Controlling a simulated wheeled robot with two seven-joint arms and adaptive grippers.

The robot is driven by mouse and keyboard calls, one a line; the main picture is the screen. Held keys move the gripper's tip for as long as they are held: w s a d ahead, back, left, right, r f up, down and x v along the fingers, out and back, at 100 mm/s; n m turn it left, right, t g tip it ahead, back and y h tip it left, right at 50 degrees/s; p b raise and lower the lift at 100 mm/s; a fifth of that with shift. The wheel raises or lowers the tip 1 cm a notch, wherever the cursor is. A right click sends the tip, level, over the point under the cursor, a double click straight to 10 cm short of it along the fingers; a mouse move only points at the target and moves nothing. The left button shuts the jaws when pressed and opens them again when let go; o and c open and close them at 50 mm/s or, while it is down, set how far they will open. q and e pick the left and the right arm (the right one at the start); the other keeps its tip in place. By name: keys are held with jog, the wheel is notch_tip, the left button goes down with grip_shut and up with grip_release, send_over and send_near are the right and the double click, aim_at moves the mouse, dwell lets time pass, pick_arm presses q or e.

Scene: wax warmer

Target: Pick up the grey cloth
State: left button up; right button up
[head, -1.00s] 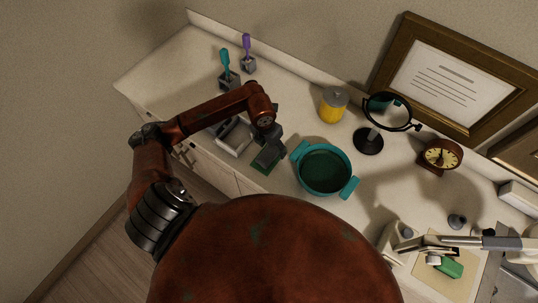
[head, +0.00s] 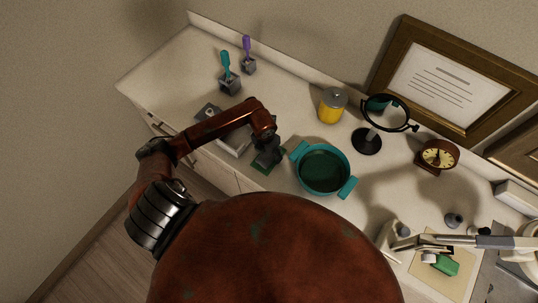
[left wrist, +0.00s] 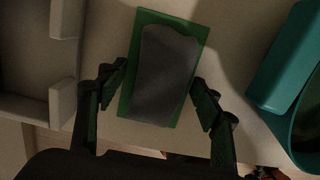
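The grey cloth (left wrist: 162,75) lies flat on a green mat (left wrist: 199,22) in the left wrist view. In the head view the green mat edge (head: 260,170) shows, but my left gripper (head: 267,157) hides most of the cloth. In the left wrist view the left gripper (left wrist: 160,92) is open, with one dark green finger on each side of the cloth. The fingers look apart from the cloth, and I cannot tell the height left between them.
A teal two-handled pot (head: 322,170) stands just right of the gripper. A light grey tray (head: 235,142) is close on its left. A yellow jar (head: 332,107), a round mirror (head: 385,112) and a clock (head: 438,155) stand further back.

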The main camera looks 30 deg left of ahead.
aim_at(268, 154)
pick_arm(q)
jog(key=c, duration=1.2)
jog(key=shift+o, duration=0.2)
jog(key=shift+r, duration=0.1)
jog(key=shift+r+b, duration=0.3)
jog(key=shift+r, duration=0.2)
jog(key=shift+s+r+b, duration=0.15)
jog(key=shift+r+b, duration=0.1)
jog(key=shift+r, duration=0.4)
jog(key=shift+s+r+b, duration=0.15)
jog(key=shift+r+b, duration=0.05)
jog(key=shift+r, duration=0.4)
jog(key=s+r, duration=0.1)
jog(key=r, duration=0.1)
jog(key=s+r, duration=0.1)
jog(key=s, duration=0.1)
jog(key=s+d+r+b, duration=0.1)
jog(key=s+r, duration=0.1)
jog(key=shift+r, duration=0.35)
jog(key=s+d+r+b, duration=0.1)
jog(key=s+r, duration=0.2)
jog(key=s, duration=0.5)
jog(key=shift+d+r+b, duration=0.3)
jog(key=shift+d+r, duration=0.05)
jog(key=shift+d, duration=0.05)
jog(key=shift+s, duration=0.1)
